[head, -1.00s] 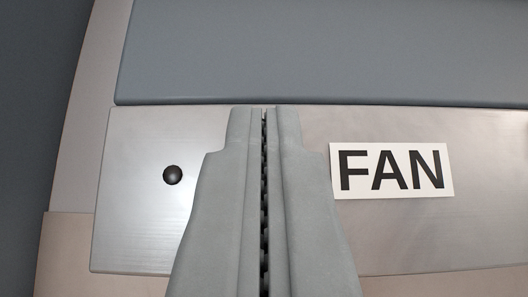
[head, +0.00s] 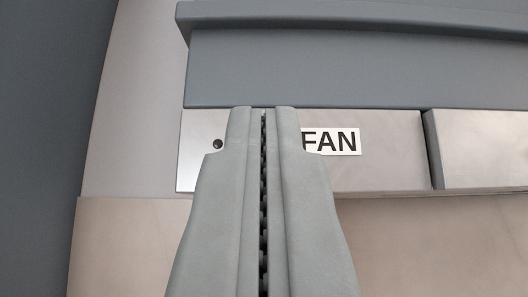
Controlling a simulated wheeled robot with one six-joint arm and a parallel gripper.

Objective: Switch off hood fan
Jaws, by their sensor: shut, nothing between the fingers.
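The hood's fan panel (head: 390,165) is a brushed metal plate under a blue-grey hood body. A white label reading FAN (head: 343,141) sits on it, its left edge partly behind my gripper. A small round black knob or button (head: 217,144) shows at the panel's left, just left of my gripper. My gripper (head: 263,110) is shut and empty, pointing at the panel between the black button and the label. It appears apart from the panel. The part of the panel behind the fingers is hidden, so I cannot see any switch there.
A second metal panel (head: 485,148) lies to the right, past a narrow dark gap. The hood body (head: 340,65) with a protruding upper ledge (head: 360,17) is above. A beige wall surface (head: 430,245) is below, and a dark grey side surface (head: 45,130) stands at the left.

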